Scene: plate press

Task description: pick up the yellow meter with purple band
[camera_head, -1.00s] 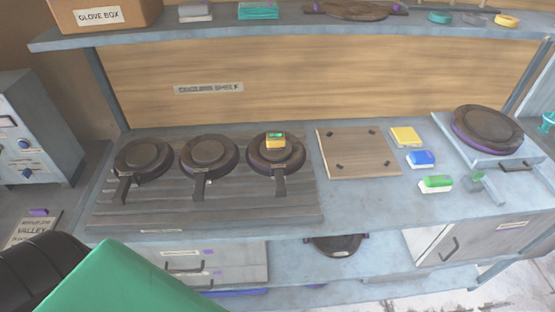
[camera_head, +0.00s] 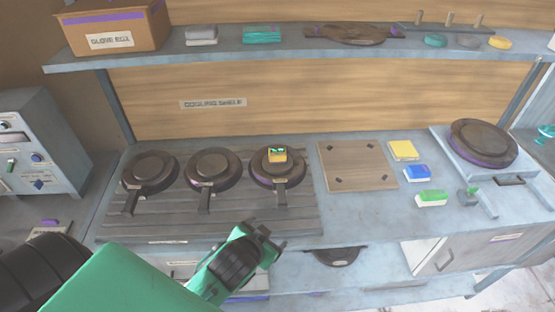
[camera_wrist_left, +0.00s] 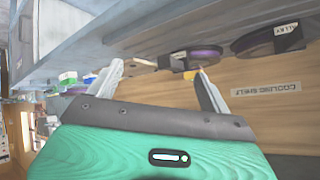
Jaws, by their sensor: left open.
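A small yellow meter (camera_head: 278,155) with a green top sits on the rightmost of three dark round plates (camera_head: 277,167) on the left part of the counter. A purple band on the meter cannot be made out. My left gripper (camera_head: 268,232) is in front of that plate near the counter's front edge, below and apart from the meter. In the left wrist view its two fingers (camera_wrist_left: 160,84) are spread with nothing between them. A small yellow patch (camera_wrist_left: 190,74), likely the meter, shows beside the right finger's tip. My right gripper is not in view.
The other two handled plates (camera_head: 150,171) (camera_head: 212,169) stand to the left. A wooden board (camera_head: 357,165), a yellow block (camera_head: 403,150), a blue block (camera_head: 417,173) and a green block (camera_head: 431,198) lie to the right. A shelf (camera_head: 320,50) runs above the counter.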

